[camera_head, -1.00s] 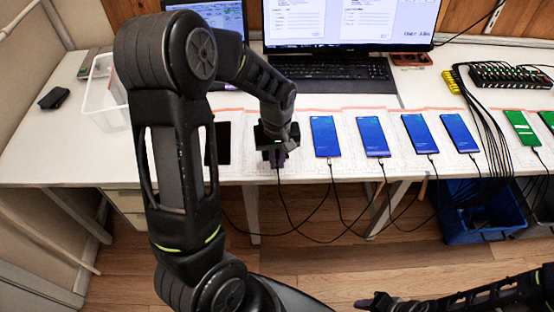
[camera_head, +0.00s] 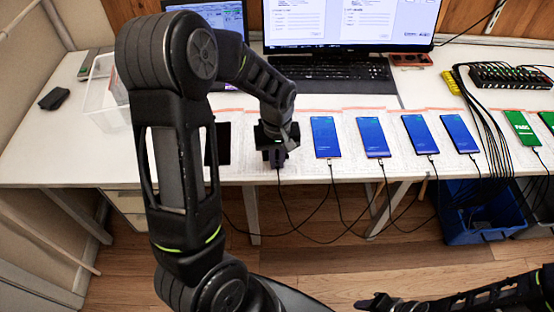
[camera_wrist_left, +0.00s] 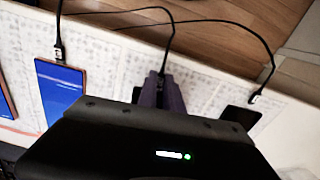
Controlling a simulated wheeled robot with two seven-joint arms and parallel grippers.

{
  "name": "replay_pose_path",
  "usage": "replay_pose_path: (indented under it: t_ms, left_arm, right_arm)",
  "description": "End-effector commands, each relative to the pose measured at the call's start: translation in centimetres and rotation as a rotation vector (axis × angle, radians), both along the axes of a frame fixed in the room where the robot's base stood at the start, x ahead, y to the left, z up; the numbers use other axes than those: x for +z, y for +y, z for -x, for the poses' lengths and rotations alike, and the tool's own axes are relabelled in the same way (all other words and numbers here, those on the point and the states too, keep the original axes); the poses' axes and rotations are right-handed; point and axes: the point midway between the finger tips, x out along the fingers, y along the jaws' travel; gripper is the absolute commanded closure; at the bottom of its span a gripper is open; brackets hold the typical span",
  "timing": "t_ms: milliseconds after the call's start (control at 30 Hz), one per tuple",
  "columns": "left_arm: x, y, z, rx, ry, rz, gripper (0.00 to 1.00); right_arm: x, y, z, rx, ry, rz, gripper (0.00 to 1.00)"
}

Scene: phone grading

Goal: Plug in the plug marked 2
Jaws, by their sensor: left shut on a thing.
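My left gripper (camera_head: 278,158) is at the front edge of the table, between a dark phone (camera_head: 222,143) and a blue-screened phone (camera_head: 325,137). In the left wrist view, its purple-grey fingers (camera_wrist_left: 164,92) are shut on a cable plug (camera_wrist_left: 162,76), mostly hidden between them, with the black cable running away from it. The gripper body hides whatever lies under the plug's end, so I cannot tell whether it is in a phone. No number on the plug is readable. My right gripper (camera_head: 372,302) is low in the head view, away from the table; its jaws are unclear.
Several blue-screened phones with cables lie in a row to the right, followed by green-screened ones (camera_head: 520,128). A black hub (camera_head: 510,76) with many cables stands behind. A keyboard (camera_head: 330,72) lies behind the phones. A blue crate (camera_head: 484,212) stands on the floor.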

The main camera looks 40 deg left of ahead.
Motion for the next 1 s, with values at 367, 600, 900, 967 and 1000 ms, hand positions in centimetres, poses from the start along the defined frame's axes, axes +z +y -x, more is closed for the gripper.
replay_pose_path:
  t_ms: [367,600,900,967,1000]
  left_arm:
    - [0.0,0.1,0.0,0.000,0.000,0.000,0.72]
    - [0.0,0.1,-0.1,0.000,0.000,0.000,0.65]
    - [0.9,0.0,0.0,0.000,0.000,0.000,0.65]
    - [1.3,-0.1,0.1,0.000,0.000,0.000,0.65]
    - [1.5,-0.1,0.1,0.000,0.000,0.000,0.65]
  right_arm:
    - [0.0,0.0,0.0,0.000,0.000,0.000,0.64]
    - [0.0,0.0,0.0,0.000,0.000,0.000,0.64]
    - [0.7,0.0,0.0,0.000,0.000,0.000,0.64]
    - [1.0,0.0,0.0,0.000,0.000,0.000,0.64]
    - [1.3,0.0,0.0,0.000,0.000,0.000,0.64]
